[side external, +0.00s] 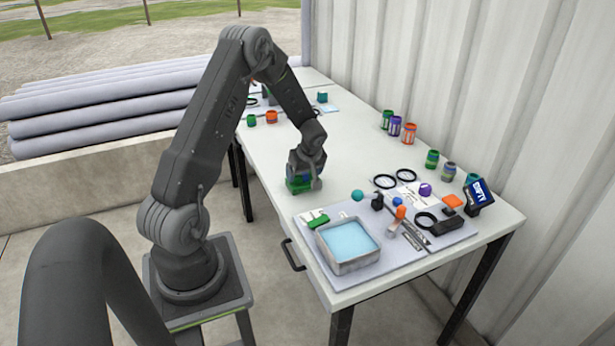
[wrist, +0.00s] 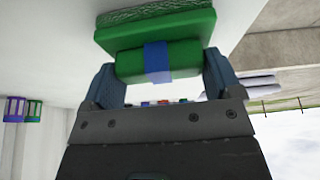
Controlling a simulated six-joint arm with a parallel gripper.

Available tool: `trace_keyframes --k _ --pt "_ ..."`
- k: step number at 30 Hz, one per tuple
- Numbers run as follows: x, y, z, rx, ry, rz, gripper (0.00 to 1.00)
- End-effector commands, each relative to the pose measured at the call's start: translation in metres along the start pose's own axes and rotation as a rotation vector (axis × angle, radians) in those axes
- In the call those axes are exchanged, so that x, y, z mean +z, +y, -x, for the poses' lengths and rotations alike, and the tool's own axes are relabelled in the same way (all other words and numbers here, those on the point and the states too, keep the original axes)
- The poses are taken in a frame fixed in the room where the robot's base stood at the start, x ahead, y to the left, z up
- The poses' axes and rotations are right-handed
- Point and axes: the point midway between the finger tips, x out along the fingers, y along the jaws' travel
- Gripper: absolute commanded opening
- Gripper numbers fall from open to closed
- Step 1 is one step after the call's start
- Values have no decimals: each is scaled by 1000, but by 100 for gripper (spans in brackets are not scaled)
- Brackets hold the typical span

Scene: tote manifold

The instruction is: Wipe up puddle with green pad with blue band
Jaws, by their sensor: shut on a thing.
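The green pad with the blue band (wrist: 158,58) is between the two fingers of my gripper (wrist: 165,82) in the wrist view. My gripper is shut on it, with a finger at each end of its upper block. In the side view my gripper (side external: 304,178) points down, with the green pad (side external: 299,186) under it at the table's near edge. The pad's face is at or very close to the tabletop; I cannot tell whether it touches. I cannot make out a puddle in either view; it may be hidden under the pad or too faint.
A grey mat (side external: 310,218) at the table's front holds a metal tray of light blue liquid (side external: 347,268), a green item (side external: 318,222), black rings and small tools. Several coloured cans stand along the wall side, including a purple one (side external: 395,125). The middle of the white table (side external: 345,140) is clear.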

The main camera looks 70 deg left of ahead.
Motion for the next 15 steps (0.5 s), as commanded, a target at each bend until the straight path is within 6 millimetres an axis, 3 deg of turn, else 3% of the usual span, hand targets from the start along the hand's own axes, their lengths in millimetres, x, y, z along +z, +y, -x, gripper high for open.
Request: trace_keyframes --k 15 --pt "43 -1 18 0 -1 -2 62"
